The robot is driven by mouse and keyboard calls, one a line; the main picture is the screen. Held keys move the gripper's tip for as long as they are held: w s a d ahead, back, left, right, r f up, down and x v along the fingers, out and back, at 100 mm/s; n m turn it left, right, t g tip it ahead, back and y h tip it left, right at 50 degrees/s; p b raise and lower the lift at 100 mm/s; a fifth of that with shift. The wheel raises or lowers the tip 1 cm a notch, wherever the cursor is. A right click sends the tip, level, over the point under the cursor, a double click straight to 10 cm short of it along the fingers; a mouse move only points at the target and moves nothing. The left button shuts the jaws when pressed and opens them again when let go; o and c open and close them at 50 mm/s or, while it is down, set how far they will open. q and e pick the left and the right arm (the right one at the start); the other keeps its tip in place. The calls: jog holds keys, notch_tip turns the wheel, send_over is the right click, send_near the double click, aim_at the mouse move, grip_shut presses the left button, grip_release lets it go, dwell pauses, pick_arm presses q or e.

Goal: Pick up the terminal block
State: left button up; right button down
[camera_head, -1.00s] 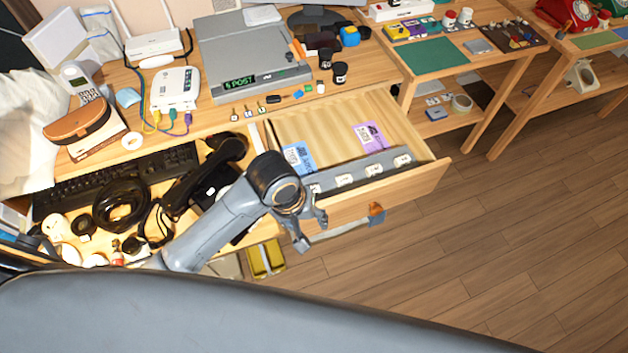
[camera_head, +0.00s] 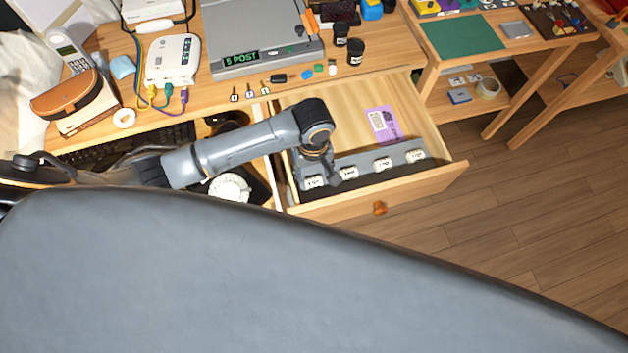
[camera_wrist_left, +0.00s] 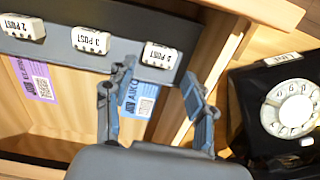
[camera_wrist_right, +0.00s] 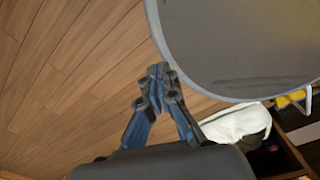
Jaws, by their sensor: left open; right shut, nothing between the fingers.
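Several white terminal blocks labelled POST stand in a row on a grey rack (camera_head: 398,164) inside the open drawer. The leftmost block (camera_head: 314,181) is beside my left gripper (camera_head: 318,178) in the head view. In the left wrist view this end block (camera_wrist_left: 160,54) lies just beyond and between the open fingers (camera_wrist_left: 155,85); its number is hard to read. The other blocks there read 3 POST (camera_wrist_left: 92,40) and apparently 2 POST (camera_wrist_left: 22,27). My left gripper is empty. My right gripper (camera_wrist_right: 157,82) is shut and empty above the floor.
A grey device with a 5 POST display (camera_head: 240,58) stands on the desk. A purple card (camera_head: 382,124) and a blue card (camera_wrist_left: 138,98) lie in the drawer. The drawer's side wall and a black dial phone (camera_wrist_left: 285,105) are close to my left gripper.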

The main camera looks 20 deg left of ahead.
aim_at(313, 180)
pick_arm(q)
jog(key=shift+f, duration=0.9)
notch_tip(313, 180, down, 3)
jog(key=shift+w+r, duration=0.1)
jog(key=shift+r, duration=0.1)
jog(key=shift+f, duration=0.4)
jog(key=c, duration=0.7)
pick_arm(e)
jog(key=shift+w+a, duration=0.1)
jog(key=shift+w, duration=1.2)
